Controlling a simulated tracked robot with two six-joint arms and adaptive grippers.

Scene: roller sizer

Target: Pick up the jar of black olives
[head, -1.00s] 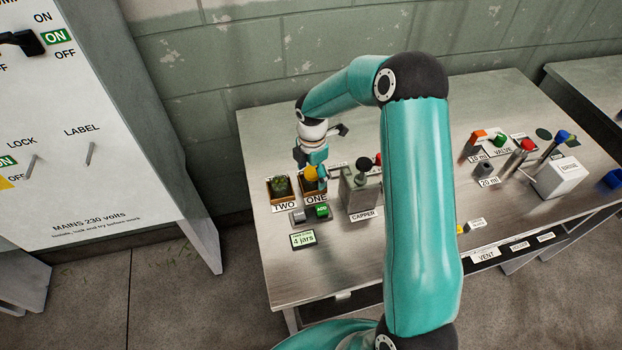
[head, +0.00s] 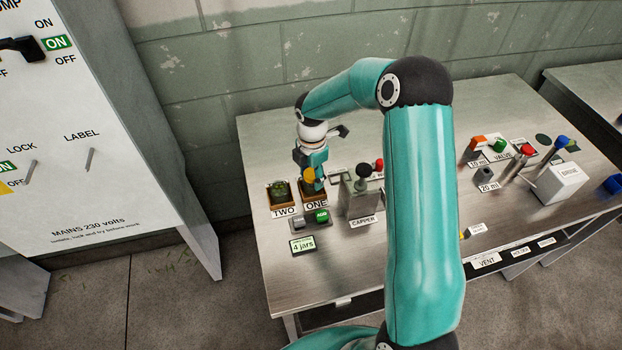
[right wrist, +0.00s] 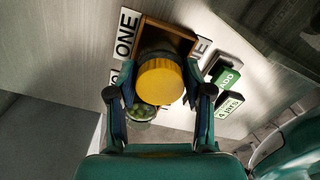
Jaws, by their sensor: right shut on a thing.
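A jar with a yellow lid (head: 308,175) is at the wooden holder ONE (head: 316,196) on the steel bench. In the right wrist view its yellow lid (right wrist: 160,82) fills the space between the fingers, and its body below looks dark. The contents are too hidden to read. My right gripper (head: 311,167) is shut on this jar from above, one finger on each side. I cannot tell whether the jar's base touches the holder. My left gripper is not in view.
Holder TWO (head: 281,207) stands just left with a green-filled jar (right wrist: 141,111) in it. The capper (head: 361,200) stands close on the right. A button box (head: 311,218) and a small display (head: 302,245) lie in front. Valves and a white block (head: 561,184) are farther right.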

